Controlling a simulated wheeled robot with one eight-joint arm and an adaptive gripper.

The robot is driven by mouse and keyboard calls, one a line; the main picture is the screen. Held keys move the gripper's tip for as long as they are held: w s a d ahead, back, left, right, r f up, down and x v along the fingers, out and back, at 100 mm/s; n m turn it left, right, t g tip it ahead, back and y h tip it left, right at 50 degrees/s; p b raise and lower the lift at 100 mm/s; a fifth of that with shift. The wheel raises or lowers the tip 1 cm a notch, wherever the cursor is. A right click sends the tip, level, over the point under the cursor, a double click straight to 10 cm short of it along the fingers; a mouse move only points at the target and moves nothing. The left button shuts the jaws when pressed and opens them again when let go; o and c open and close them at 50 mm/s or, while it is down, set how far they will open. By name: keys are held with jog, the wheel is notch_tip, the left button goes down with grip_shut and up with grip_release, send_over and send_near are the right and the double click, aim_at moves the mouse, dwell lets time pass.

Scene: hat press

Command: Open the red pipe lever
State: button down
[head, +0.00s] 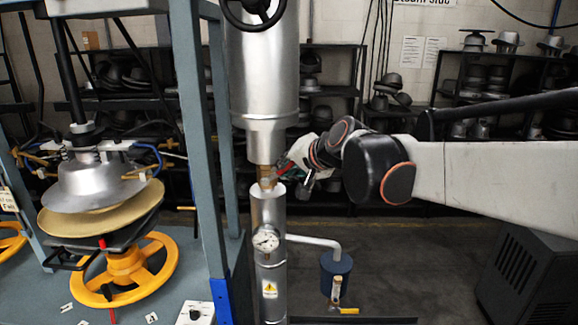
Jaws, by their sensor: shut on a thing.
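The red pipe lever (285,169) shows as a small red piece beside the brass valve (265,174). The valve sits between the wide upper part and the narrower lower part of a vertical silver pipe (268,210). My gripper (293,168) is just right of the valve, reached in from the right, and shut on the lever. My own wrist hides part of the area behind it. The fingertips are small in view, and the lever's far end is covered by the gripper.
A pressure gauge (266,240) is on the pipe below the valve. A side pipe leads to a blue canister (336,267) at right. A blue-grey frame post (196,130) stands close on the left, beside a hat press with a yellow handwheel (125,268). Hat shelves (330,85) stand behind.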

jog(key=c, duration=1.6)
grip_release()
jog(key=shift+o, duration=0.2)
jog(key=v, duration=1.2)
